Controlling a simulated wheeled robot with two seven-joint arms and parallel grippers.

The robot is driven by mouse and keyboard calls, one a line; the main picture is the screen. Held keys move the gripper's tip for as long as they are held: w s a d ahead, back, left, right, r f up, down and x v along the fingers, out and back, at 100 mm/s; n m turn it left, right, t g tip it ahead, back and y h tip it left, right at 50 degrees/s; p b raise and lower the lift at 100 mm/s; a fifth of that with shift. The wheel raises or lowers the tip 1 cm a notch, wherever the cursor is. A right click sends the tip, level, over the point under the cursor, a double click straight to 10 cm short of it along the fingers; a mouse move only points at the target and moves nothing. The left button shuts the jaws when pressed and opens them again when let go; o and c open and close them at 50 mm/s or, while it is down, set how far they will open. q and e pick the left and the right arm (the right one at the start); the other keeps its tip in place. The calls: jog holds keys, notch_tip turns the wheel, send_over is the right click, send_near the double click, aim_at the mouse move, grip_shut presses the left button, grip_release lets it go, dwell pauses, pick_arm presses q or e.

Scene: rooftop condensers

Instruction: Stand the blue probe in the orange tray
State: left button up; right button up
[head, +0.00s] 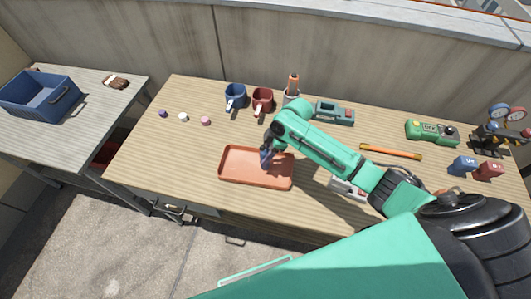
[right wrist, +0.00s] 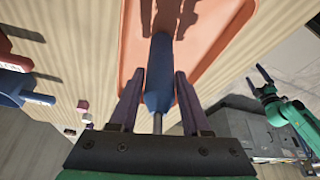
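The blue probe (right wrist: 158,75) is between the fingers of my right gripper (right wrist: 160,85), which looks shut on it. Its thick blue handle points away from the wrist and its thin metal shaft toward the palm. In the head view the right gripper (head: 267,155) is over the orange tray (head: 235,180), with the probe partly hidden by the fingers. The tray (right wrist: 127,50) also shows behind the probe in the right wrist view. Whether the probe touches the tray floor I cannot tell. My left gripper (right wrist: 258,80) shows at the right of the right wrist view, empty, its fingers apart.
An orange bar (head: 391,152), a green meter (head: 432,131) and gauges (head: 503,125) are at the right. A blue crate (head: 38,95) stands on the left table.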

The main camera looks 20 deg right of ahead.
jog(key=shift+o, duration=0.9)
jog(key=shift+r, duration=0.1)
jog(key=b+v, duration=0.1)
jog(key=v, duration=1.1)
jog(key=shift+s, duration=0.1)
